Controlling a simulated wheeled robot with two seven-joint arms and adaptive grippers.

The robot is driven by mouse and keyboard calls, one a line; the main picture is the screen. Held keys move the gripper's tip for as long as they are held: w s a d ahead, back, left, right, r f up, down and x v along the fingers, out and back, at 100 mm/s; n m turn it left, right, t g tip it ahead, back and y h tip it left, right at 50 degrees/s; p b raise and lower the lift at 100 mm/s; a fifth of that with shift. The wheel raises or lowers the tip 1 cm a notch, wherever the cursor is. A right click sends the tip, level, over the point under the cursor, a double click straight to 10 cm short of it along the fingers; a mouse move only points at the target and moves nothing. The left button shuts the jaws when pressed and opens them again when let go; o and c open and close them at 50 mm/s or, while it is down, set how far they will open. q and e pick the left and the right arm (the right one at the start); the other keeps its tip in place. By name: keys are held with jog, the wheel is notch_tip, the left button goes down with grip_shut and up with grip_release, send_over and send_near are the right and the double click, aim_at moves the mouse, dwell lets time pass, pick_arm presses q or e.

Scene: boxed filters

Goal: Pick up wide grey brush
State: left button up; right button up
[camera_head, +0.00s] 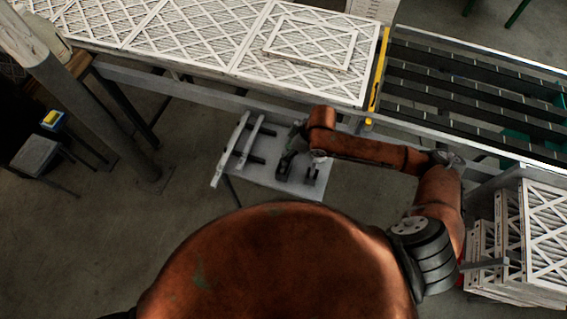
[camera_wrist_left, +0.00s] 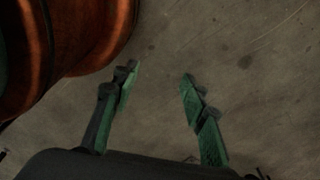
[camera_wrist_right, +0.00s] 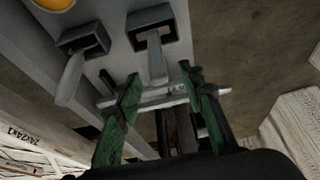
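The wide grey brush (camera_wrist_right: 156,62) shows in the right wrist view as a pale handle through a black holder, with a wide crosswise bar at its near end. My right gripper (camera_wrist_right: 161,76) is open, its green fingers on either side of the brush; I cannot tell whether they touch it. In the head view my right gripper (camera_head: 300,130) is over the grey panel (camera_head: 262,178), partly hidden by my arm. My left gripper (camera_wrist_left: 160,72) is open and empty above bare floor.
A second pale handle (camera_wrist_right: 71,78) sits in a neighbouring black holder. Two pale bars (camera_head: 230,150) lie on the panel's left side. Filters on a conveyor (camera_head: 150,65) run behind; stacked filters (camera_head: 540,230) stand at right. Floor at left is partly clear.

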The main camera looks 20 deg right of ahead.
jog(key=x, duration=0.4)
jog(key=shift+w+d+f+p, duration=0.1)
jog(key=shift+w+f+p, duration=0.1)
jog(key=shift+p, duration=0.15)
jog(key=shift+s, duration=0.1)
pick_arm(q)
jog(key=shift+w+r, duration=0.5)
jog(key=shift+w, duration=0.05)
pick_arm(e)
grip_shut()
